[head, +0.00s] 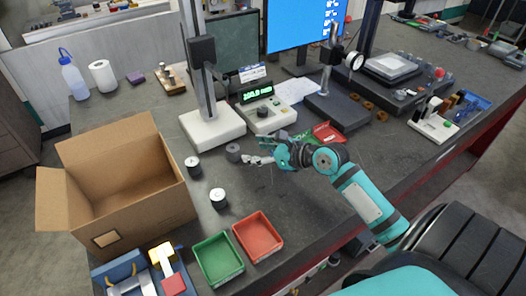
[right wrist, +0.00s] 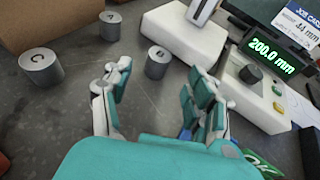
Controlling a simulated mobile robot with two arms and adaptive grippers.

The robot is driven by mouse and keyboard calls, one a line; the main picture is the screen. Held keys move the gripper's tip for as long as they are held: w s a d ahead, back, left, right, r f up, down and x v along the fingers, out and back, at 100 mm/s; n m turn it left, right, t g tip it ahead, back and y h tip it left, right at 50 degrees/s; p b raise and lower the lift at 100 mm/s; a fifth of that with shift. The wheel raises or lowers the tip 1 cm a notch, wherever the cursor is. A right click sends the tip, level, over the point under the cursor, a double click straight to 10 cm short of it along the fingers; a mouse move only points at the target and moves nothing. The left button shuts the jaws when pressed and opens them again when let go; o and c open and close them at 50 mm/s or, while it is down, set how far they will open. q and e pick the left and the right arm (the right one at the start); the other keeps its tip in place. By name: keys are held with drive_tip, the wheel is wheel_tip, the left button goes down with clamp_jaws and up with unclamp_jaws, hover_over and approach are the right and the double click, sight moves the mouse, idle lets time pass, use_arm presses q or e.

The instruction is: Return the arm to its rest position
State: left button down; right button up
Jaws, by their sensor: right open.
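My right gripper (head: 255,158) is low over the dark table, its fingers pointing left in the head view. In the right wrist view its two fingers (right wrist: 155,92) are spread apart with nothing between them. A grey cylinder (head: 233,152) stands just beyond the fingertips; it also shows in the right wrist view (right wrist: 157,62), apart from the fingers. A cylinder marked C (right wrist: 41,68) stands to the left in the wrist view and shows in the head view (head: 218,198). A third cylinder (head: 192,166) stands farther off. My left gripper is not in view.
An open cardboard box (head: 150,190), a green tray (head: 218,260) and a red tray (head: 258,236) stand on the left and front. A white-based stand (head: 213,128) and a display unit reading 200.0 mm (head: 265,116) stand behind the gripper.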

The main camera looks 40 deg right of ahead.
drive_tip(key=shift+v, duration=1.1)
